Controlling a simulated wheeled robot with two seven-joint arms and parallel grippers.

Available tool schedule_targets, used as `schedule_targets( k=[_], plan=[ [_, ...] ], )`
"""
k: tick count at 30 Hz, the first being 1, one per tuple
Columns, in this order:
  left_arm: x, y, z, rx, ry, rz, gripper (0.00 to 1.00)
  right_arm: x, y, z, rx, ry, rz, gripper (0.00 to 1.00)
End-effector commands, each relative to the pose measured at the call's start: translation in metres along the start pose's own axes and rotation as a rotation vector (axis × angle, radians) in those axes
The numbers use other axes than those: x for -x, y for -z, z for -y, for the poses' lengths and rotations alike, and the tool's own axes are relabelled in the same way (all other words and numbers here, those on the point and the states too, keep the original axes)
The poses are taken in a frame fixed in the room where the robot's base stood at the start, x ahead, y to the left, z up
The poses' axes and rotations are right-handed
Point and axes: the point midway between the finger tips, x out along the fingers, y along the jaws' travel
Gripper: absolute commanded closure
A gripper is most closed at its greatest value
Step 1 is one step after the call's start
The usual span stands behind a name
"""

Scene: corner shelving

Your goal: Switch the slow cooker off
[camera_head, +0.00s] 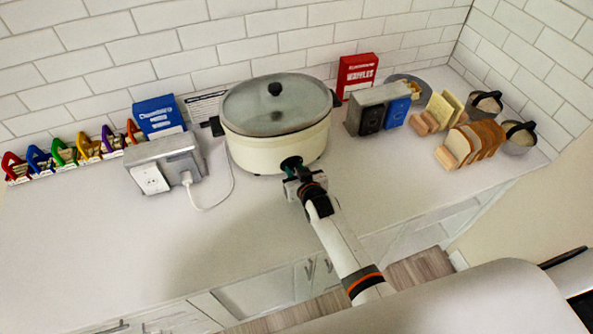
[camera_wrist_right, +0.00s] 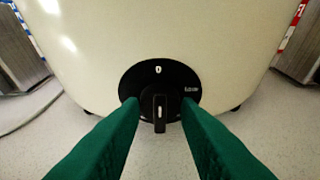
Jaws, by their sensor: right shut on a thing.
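The cream slow cooker (camera_head: 262,145) stands on the counter with its glass lid (camera_head: 280,102) on. Its black dial (camera_wrist_right: 160,78) is on the front, with a 0 at the top and a small label at the right that is hard to read. The knob (camera_wrist_right: 160,108) is a black bar with a white mark, standing upright in the lower half of the dial. My right gripper (camera_head: 292,169) is at the dial, its green fingers (camera_wrist_right: 160,118) on either side of the knob and shut on it. My left gripper is not in view.
A grey outlet box (camera_head: 175,148) with a white plugged-in cord stands left of the cooker. A second grey box (camera_head: 372,102), a red waffle box (camera_head: 357,73) and bread racks (camera_head: 472,145) are to the right. The front left counter is clear.

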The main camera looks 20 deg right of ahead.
Motion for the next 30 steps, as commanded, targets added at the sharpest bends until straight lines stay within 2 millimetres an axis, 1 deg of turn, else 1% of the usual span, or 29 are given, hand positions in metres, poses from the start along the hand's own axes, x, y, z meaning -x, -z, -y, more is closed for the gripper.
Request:
schedule_targets(
  k=[6, 19, 20, 21, 23, 24, 30],
  plan=[
    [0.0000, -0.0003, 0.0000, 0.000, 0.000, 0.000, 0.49, 0.0000, 0.0006, -0.0005, 0.039, 0.017, -0.001, 0.94],
    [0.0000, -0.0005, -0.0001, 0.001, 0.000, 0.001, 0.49, -0.0001, 0.0002, -0.0004, 0.047, 0.019, 0.000, 0.94],
    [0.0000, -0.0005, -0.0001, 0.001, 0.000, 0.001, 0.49, -0.0001, 0.0002, -0.0004, 0.047, 0.019, 0.000, 0.68],
    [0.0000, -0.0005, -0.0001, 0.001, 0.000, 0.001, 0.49, -0.0001, 0.0002, -0.0004, 0.047, 0.019, 0.000, 0.61],
    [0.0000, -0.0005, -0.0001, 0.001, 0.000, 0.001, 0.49, -0.0001, 0.0001, -0.0005, 0.047, 0.019, 0.000, 0.51],
    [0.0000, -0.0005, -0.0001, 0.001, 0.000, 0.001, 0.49, -0.0001, 0.0001, -0.0005, 0.047, 0.019, 0.000, 0.49],
    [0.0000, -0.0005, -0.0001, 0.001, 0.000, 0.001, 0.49, -0.0001, -0.0001, -0.0005, 0.046, 0.019, 0.001, 0.49]
  ],
)
